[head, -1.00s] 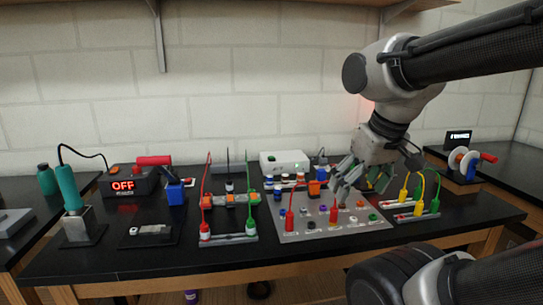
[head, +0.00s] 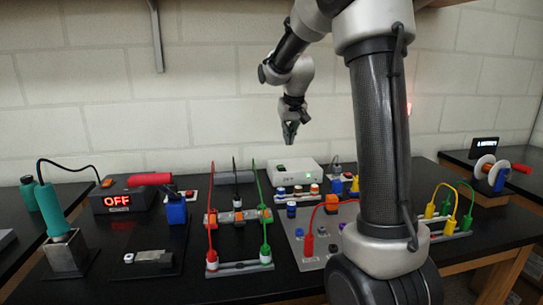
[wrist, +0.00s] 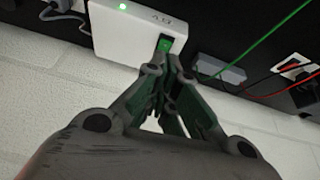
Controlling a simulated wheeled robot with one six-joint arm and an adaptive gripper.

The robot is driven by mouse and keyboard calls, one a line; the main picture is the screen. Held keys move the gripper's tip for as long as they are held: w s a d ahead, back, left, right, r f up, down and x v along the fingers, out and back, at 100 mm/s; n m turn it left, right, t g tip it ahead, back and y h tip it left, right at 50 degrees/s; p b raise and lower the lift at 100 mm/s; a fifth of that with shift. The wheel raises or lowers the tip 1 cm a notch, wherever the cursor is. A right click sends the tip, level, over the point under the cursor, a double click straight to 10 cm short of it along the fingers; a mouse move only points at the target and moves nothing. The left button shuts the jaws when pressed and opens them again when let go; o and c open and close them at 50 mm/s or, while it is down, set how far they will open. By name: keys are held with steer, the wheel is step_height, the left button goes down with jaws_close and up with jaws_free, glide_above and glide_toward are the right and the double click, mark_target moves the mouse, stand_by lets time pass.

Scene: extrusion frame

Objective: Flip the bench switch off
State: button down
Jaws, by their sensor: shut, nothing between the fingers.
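A white box (head: 290,173) with a lit green light stands at the back of the bench, near the wall. In the wrist view the box (wrist: 125,30) carries a green rocker switch (wrist: 165,43) on the face towards my fingers. Neither view shows a label naming it the bench switch. My gripper (head: 290,140) is shut and empty above the box. In the wrist view my fingertips (wrist: 172,62) are together, close to the rocker and partly covering its surroundings. I cannot tell whether they touch it.
A soldering station (head: 120,197) showing red OFF stands left. Lead posts and a grey panel (head: 290,222) with knobs and plugs fill the middle front. Green and red cables (wrist: 270,40) run beside the box. My arm hides part of the panel.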

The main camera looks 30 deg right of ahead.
steer(key=w+r, duration=0.1)
steer(key=w+r+t, duration=0.1)
steer(key=shift+w+r+m, duration=0.15)
steer(key=shift+w+m, duration=0.15)
steer(key=shift+w, duration=0.05)
glide_above(282, 167)
steer(key=w, duration=0.1)
steer(key=f, duration=0.9)
steer(key=shift+w+d+f, duration=0.1)
steer(key=shift+w+d, duration=0.05)
steer(key=shift+w, duration=0.05)
steer(key=shift+s+f, duration=0.25)
steer(key=shift+f, duration=0.3)
steer(key=shift+s+f, duration=0.25)
steer(key=shift+f, duration=0.3)
steer(key=shift+s+f, duration=0.1)
steer(key=shift+f, duration=0.5)
